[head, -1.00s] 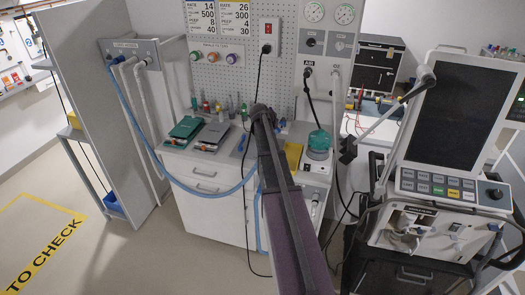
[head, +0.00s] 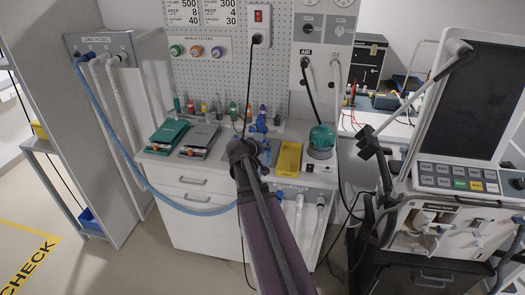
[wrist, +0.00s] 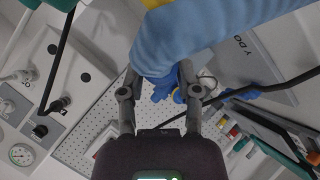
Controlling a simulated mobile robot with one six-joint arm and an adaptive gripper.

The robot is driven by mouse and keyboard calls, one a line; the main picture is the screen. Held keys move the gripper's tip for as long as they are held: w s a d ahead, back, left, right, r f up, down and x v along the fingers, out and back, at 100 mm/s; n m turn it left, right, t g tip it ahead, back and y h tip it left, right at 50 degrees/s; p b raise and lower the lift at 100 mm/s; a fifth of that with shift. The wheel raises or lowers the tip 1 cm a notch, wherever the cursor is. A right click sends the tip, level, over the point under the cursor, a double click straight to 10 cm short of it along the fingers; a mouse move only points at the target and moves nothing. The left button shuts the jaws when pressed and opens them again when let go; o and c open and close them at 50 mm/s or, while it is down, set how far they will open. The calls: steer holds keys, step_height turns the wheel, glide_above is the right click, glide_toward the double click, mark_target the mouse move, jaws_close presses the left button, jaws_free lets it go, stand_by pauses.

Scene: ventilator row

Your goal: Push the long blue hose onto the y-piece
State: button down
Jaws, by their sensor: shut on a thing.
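The long blue hose (head: 183,208) hangs from the rack at the left, sags in front of the drawers and passes behind my arm. In the wrist view the hose (wrist: 215,35) crosses the top, large and close, with a yellow patch at the upper edge. My gripper (wrist: 158,72) is shut on the hose; in the head view it (head: 243,148) is over the bench, seen from behind. A blue fitting, apparently the y-piece (head: 262,124), stands just beyond it. Blue parts also show behind the fingers in the wrist view (wrist: 164,86). The hose end and any contact are hidden.
A yellow tray (head: 289,158) and a teal-topped jar (head: 321,141) stand right of my gripper. Green and grey flat devices (head: 167,135) lie left. Several coloured fittings line the pegboard. A ventilator (head: 465,110) stands at the right. Black cables hang nearby.

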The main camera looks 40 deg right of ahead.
mark_target(259, 125)
steer(key=shift+w+d, duration=0.15)
steer(key=shift+w, duration=0.05)
stand_by(0.3)
steer(key=shift+w+d, duration=0.5)
steer(key=shift+w, duration=0.25)
steer(key=shift+w+d, duration=0.55)
steer(key=shift+w, duration=0.25)
steer(key=shift+w+d, duration=0.5)
steer(key=shift+w, duration=0.25)
steer(key=shift+w+d+r, duration=0.1)
steer(key=shift+w+d, duration=0.35)
steer(key=shift+w, duration=0.2)
steer(key=shift+w+d+r, duration=0.1)
steer(key=shift+w+d, duration=0.3)
steer(key=shift+w, duration=0.2)
stand_by(1.9)
steer(key=shift+c, duration=1.2)
jaws_free()
steer(key=shift+f, duration=0.15)
steer(key=shift+s+a, duration=0.1)
steer(key=shift+s, duration=0.1)
